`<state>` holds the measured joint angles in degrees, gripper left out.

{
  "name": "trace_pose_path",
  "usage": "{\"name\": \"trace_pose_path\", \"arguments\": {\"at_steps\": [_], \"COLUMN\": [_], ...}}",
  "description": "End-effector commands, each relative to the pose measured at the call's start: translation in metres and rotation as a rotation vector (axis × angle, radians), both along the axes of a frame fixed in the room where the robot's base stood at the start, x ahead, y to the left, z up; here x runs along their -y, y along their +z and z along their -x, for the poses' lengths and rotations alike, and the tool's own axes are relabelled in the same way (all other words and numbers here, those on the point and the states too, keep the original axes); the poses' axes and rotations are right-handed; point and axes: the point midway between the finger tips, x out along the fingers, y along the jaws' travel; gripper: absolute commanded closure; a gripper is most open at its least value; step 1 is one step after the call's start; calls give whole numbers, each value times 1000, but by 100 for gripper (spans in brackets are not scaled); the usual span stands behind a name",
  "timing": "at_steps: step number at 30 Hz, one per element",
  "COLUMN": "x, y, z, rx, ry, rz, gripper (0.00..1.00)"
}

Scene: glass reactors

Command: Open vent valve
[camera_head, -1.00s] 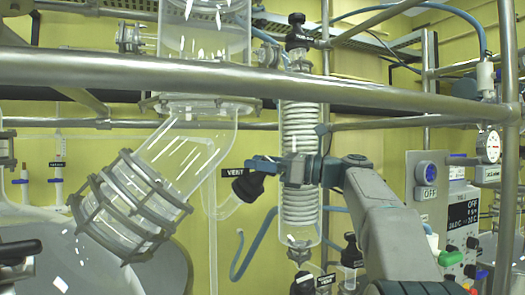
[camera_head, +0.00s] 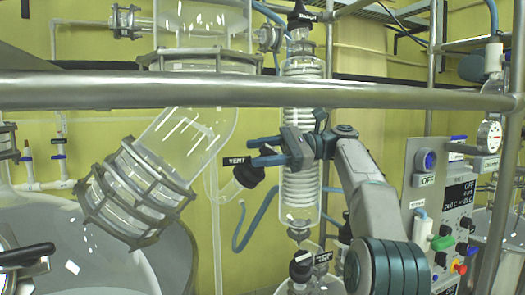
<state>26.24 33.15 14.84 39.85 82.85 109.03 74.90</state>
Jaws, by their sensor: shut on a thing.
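The vent valve (camera_head: 247,174) has a black knob with a black "VENT" label and sits on a slanted glass side arm left of the coiled condenser. My gripper (camera_head: 256,152) reaches in from the right, across the front of the condenser. Its two blue fingers point left at the top of the vent valve, and it is shut on the valve. The fingertips show a gap between them, and the exact contact is hard to make out behind the label and knob.
A thick metal rail (camera_head: 200,90) crosses the view above my gripper. The coiled glass condenser (camera_head: 300,205) stands directly behind my gripper. A large clamped glass flange (camera_head: 130,195) is at the left. A control panel (camera_head: 450,205) stands at the right.

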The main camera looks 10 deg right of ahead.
Motion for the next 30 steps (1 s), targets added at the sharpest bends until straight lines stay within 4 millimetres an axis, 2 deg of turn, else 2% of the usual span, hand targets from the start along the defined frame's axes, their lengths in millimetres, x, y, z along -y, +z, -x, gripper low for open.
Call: {"name": "trace_pose_path", "arguments": {"at_steps": [20,21,23,30], "x": [0,0,0,-1], "y": [0,0,0,0], "z": [0,1,1,1], "rx": [25,25,25,24], "ry": [29,29,29,30], "rz": [16,16,16,17], "gripper": [78,47,33,33]}}
